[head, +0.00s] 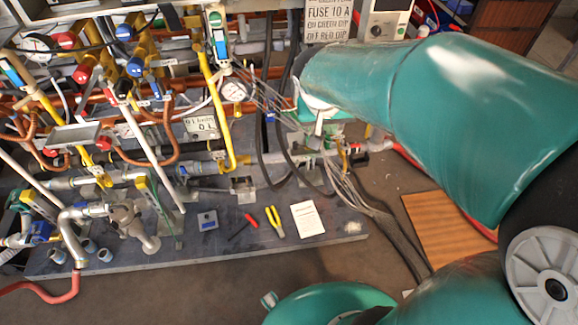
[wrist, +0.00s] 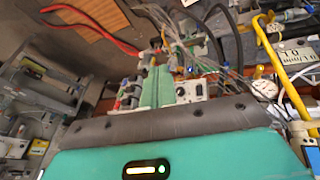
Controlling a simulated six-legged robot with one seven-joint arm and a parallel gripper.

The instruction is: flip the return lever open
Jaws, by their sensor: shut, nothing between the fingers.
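A rack of pipes and valves fills the left of the head view, with red, blue and yellow handles. These include a red handle (head: 81,74), a blue handle (head: 134,67) and a long yellow lever (head: 213,88). I cannot tell which one is the return lever. The yellow lever also shows at the right of the wrist view (wrist: 280,70). My gripper (wrist: 159,72) shows in the wrist view as two teal fingers close together, shut and empty. In the head view my arm hides most of it. I see no clear contact with any handle.
A grey bench top (head: 190,255) carries a red-handled tool (head: 243,228), yellow-handled pliers (head: 274,221) and a white paper (head: 307,219). Loose cables (head: 350,195) hang below my arm. A round gauge (head: 234,90) and sign (head: 328,20) are nearby. A wooden board (head: 450,235) lies on the floor.

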